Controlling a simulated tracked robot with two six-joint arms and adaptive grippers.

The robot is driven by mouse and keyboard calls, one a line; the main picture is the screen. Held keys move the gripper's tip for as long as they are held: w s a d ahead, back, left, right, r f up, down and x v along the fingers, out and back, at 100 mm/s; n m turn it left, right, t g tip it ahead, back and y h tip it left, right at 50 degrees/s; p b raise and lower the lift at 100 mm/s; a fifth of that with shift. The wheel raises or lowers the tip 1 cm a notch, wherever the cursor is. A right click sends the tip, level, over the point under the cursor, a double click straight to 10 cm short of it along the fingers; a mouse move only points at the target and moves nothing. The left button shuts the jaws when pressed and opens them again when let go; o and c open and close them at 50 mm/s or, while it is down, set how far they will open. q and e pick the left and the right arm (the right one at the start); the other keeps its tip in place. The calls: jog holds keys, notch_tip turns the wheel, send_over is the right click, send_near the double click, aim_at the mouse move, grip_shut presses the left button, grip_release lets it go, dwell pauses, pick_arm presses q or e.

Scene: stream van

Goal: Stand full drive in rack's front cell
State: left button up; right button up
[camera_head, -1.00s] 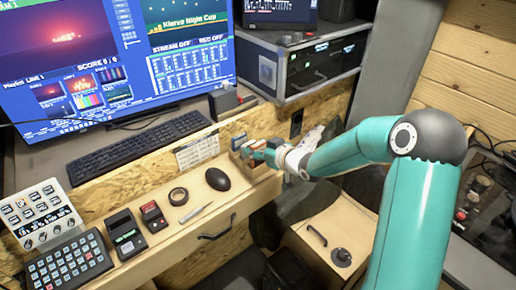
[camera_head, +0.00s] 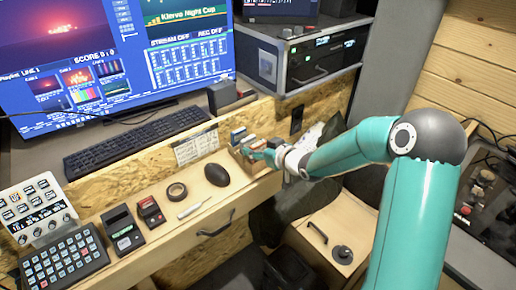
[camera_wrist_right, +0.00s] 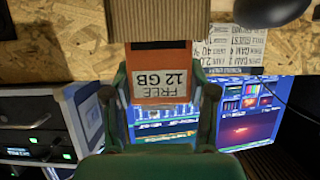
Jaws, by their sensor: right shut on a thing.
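My right gripper (camera_head: 264,155) is at the right end of the wooden desk, at a small wooden rack (camera_head: 257,168) that it partly hides. In the right wrist view my right gripper (camera_wrist_right: 163,95) is shut on an orange drive (camera_wrist_right: 160,58), its fingers on both sides. The drive's white label reads "FREE 12 GB" and appears upside down. A ribbed wooden surface (camera_wrist_right: 160,18) lies just beyond the drive's end; I cannot tell whether they touch. Small blue and grey blocks (camera_head: 238,136) show beside the gripper at the rack. Which cell is the front one is hidden. My left gripper is out of view.
A black mouse (camera_head: 217,174), a tape roll (camera_head: 177,191) and a white pen-like stick (camera_head: 194,209) lie left of the rack. Two small devices (camera_head: 122,231) (camera_head: 151,213) are further left. A printed sheet (camera_head: 196,147) is on the chipboard behind.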

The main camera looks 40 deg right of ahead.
jog(key=shift+f+b, duration=0.55)
jog(key=shift+f, duration=0.1)
jog(key=o, duration=1.3)
jog(key=shift+r, duration=0.1)
jog(key=a+v, duration=0.1)
jog(key=v, duration=1.1)
jog(key=s+a+f+m+g+y+p, duration=0.1)
jog(key=a+f+g, duration=0.2)
jog(key=a+f, duration=0.45)
jog(key=s+a+f+m+g+y+p, duration=0.1)
jog(key=a+f+g+p, duration=0.3)
jog(key=f, duration=0.6)
jog(key=s+a+f+g+y, duration=0.1)
jog(key=s+a+f+g, duration=0.4)
jog(key=s+a+f, duration=0.6)
jog(key=s+a, duration=0.1)
jog(key=s, duration=0.3)
jog(key=shift+a+m+g, duration=0.4)
